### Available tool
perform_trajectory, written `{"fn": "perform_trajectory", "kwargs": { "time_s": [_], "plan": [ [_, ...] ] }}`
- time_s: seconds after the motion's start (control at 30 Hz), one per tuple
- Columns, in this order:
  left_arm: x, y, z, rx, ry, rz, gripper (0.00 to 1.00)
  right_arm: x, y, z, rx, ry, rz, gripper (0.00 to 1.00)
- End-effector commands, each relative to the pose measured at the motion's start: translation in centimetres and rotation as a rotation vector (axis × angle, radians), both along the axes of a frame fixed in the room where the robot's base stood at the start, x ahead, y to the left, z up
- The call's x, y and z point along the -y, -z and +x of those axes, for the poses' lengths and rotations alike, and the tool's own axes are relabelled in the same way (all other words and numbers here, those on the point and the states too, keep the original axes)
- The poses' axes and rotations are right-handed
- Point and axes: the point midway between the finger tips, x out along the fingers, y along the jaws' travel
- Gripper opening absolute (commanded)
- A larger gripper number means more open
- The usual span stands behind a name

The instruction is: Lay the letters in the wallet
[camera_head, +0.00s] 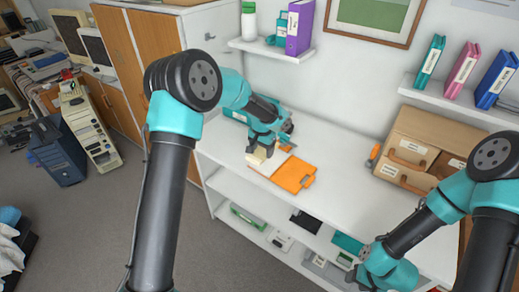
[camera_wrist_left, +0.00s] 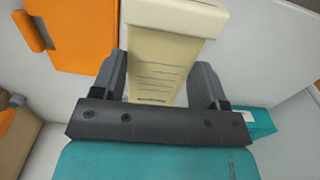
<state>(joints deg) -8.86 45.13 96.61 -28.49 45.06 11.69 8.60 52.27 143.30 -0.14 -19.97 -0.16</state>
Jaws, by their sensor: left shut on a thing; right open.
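My left gripper (camera_head: 262,150) is shut on a cream stack of letters (camera_wrist_left: 162,55) with printed lines on its face. In the left wrist view the stack stands between the two grey fingers. In the head view the letters (camera_head: 258,157) show small under the gripper, close to the left end of an orange wallet (camera_head: 294,174) on the white table. The wallet also shows at the upper left of the left wrist view (camera_wrist_left: 85,35). I cannot tell whether the letters touch it. My right gripper (camera_head: 365,268) is open, low at the front right, and partly hidden by its arm.
The white tabletop (camera_head: 345,205) is clear right of the wallet. Shelves with binders (camera_head: 300,25) hang above.

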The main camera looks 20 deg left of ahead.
Motion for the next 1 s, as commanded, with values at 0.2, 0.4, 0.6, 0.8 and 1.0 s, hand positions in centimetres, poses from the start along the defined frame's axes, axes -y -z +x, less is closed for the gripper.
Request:
{"fn": "perform_trajectory", "kwargs": {
  "time_s": [0.2,0.4,0.6,0.8,1.0],
  "plan": [
    [0.0,0.0,0.0,0.001,0.0,0.0,0.44,0.0,0.0,0.0,0.0,0.001,0.0,0.48],
    [0.0,0.1,0.0,0.0,0.0,0.0,0.44,0.0,0.0,0.0,0.0,0.0,0.0,0.48],
    [0.0,1.0,0.0,-0.001,0.0,0.0,0.44,0.0,0.0,0.0,0.0,0.0,0.0,0.48],
    [0.0,2.5,0.0,-0.001,0.0,0.0,0.44,0.0,0.0,0.0,0.0,0.0,0.0,0.48],
    [0.0,4.0,0.0,0.0,0.0,0.0,0.44,0.0,0.0,0.0,0.0,0.0,0.0,0.48]
  ]
}}
